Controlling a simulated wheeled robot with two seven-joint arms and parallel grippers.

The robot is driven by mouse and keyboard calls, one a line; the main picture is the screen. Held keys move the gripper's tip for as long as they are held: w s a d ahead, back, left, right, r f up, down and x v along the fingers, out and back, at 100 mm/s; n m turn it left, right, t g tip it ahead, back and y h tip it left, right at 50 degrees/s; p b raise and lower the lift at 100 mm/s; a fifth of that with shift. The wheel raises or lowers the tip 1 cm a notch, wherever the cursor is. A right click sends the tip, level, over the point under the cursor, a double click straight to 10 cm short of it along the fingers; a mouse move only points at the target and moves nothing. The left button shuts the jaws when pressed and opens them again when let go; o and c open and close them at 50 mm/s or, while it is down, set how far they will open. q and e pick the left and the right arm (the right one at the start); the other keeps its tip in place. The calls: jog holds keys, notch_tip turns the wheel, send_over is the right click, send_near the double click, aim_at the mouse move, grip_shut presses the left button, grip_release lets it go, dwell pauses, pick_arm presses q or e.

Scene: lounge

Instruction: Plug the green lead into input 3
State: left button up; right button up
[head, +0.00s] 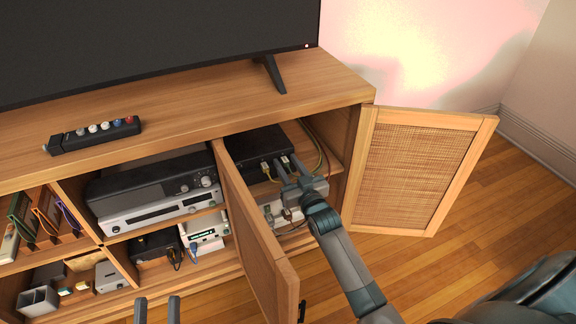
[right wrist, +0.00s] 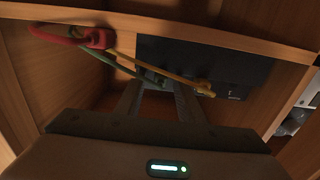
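The black box (head: 254,154) sits on the upper shelf of the open right-hand compartment; its dark face also shows in the right wrist view (right wrist: 235,62). The green lead (right wrist: 126,69) runs from the left towards this face, and its end lies between my right fingertips. I cannot tell whether that end is seated in a socket. A yellow lead (right wrist: 180,79) ends at the face right of it. My right gripper (right wrist: 158,88) reaches in front of the box with its fingers apart; it also shows in the head view (head: 289,167). My left gripper (head: 157,308) is open and empty, low in front of the cabinet.
A red lead (right wrist: 95,38) lies by the compartment's wall. The left door (head: 255,220) stands open beside my right arm, and the woven door (head: 415,170) is open to the right. Players (head: 155,190), a remote-like strip (head: 95,135) and a television (head: 150,40) stand nearby.

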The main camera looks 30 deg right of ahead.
jog(key=shift+s, duration=0.15)
jog(key=s+a+p, duration=0.1)
jog(key=s+p, duration=0.1)
jog(key=s, duration=1.5)
dwell(0.8)
